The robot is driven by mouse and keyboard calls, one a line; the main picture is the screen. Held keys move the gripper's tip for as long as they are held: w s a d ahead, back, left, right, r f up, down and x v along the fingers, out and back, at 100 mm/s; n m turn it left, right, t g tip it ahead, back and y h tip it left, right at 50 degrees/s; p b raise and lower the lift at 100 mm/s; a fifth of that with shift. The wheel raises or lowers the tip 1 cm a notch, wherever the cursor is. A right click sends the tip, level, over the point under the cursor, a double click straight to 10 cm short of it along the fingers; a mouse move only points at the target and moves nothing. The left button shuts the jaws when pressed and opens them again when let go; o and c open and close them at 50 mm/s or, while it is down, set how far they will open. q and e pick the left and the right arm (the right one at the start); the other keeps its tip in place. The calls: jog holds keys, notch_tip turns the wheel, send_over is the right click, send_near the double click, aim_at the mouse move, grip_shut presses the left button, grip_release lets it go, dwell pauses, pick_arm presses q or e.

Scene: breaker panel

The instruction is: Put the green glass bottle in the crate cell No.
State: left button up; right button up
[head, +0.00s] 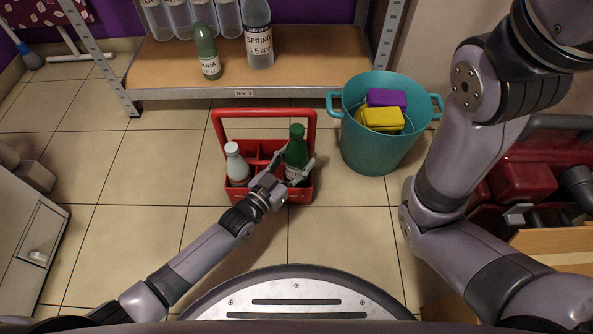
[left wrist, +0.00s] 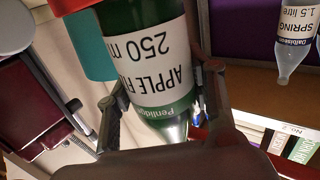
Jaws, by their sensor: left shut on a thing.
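The green glass bottle (head: 296,146) stands roughly upright at the right side of the red crate (head: 301,196). My left gripper (head: 293,167) is shut on it. In the left wrist view the bottle (left wrist: 150,70) appears upside down between the two fingers, with a white label reading "APPLE" and "250 m". A white bottle (head: 236,163) stands in the crate's front left cell. The crate's middle cells look empty. My right gripper is out of view.
A teal bucket (head: 375,145) with a yellow and a purple sponge stands right of the crate. Behind is a wooden shelf (head: 165,62) with a soda bottle (head: 208,55), a spring water bottle (head: 258,40) and other clear bottles. Tiled floor left of the crate is clear.

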aim_at(290, 177)
pick_arm(q)
jog(key=shift+f+b, duration=1.4)
jog(key=shift+f, duration=0.25)
jog(key=shift+f+b, duration=0.4)
jog(key=shift+f, duration=0.2)
jog(key=o, duration=1.3)
jog(key=shift+o, duration=0.2)
